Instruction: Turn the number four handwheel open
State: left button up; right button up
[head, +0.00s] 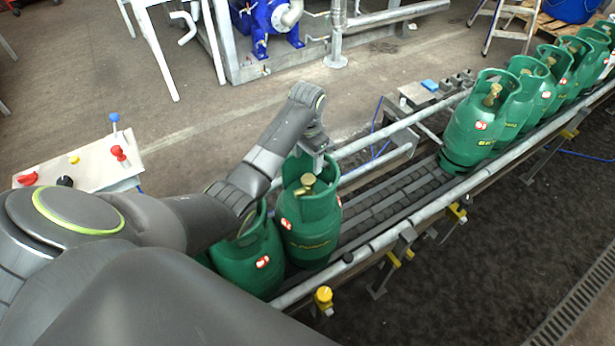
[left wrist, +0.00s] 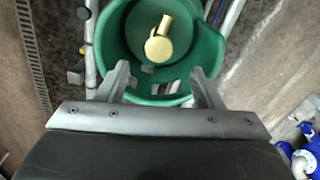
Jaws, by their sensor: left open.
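A green gas cylinder (head: 310,225) stands upright on the roller conveyor, with a brass handwheel (head: 307,180) inside its collar. The round brass handwheel also shows in the left wrist view (left wrist: 159,48), inside the green collar ring (left wrist: 112,45). My left gripper (head: 319,166) is above this cylinder at its collar. In the left wrist view the gripper (left wrist: 158,80) is open, its two fingers apart near the collar's lower edge, with the handwheel beyond and between them, not gripped. I cannot read which cylinder is number four. My right gripper is not in view.
Another green cylinder (head: 252,258) stands beside it, partly hidden by my arm. Several more (head: 478,122) stand farther along the conveyor. The rollers (head: 395,200) between are bare. Rails (head: 385,238) flank the conveyor. A control panel (head: 85,165) with coloured knobs is at left.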

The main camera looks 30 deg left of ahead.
aim_at(307, 179)
pick_arm(q)
notch_tip(307, 179, down, 8)
jog(key=shift+s+r, duration=0.1)
dwell(0.4)
jog(key=c, duration=1)
